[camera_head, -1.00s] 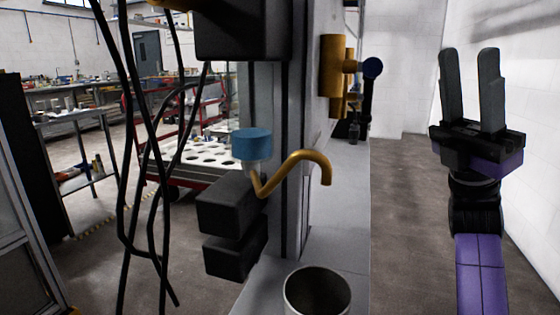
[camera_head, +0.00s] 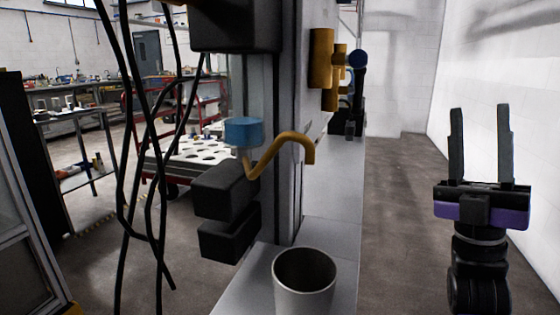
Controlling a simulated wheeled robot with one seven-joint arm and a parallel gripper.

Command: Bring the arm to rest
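My gripper (camera_head: 479,118) is at the right of the head view, pointing up, in front of the pale wall. Its two dark fingers stand apart with nothing between them. The purple palm (camera_head: 482,212) and the black wrist below it show; the rest of the arm is out of the picture. The gripper is clear of everything around it.
A grey bench (camera_head: 336,192) runs along the middle, with a white cup (camera_head: 304,288) at its near end. Above it are a gantry column with black blocks (camera_head: 226,190), a bent golden pipe (camera_head: 282,148) and a blue cap (camera_head: 243,131). Black cables hang at left.

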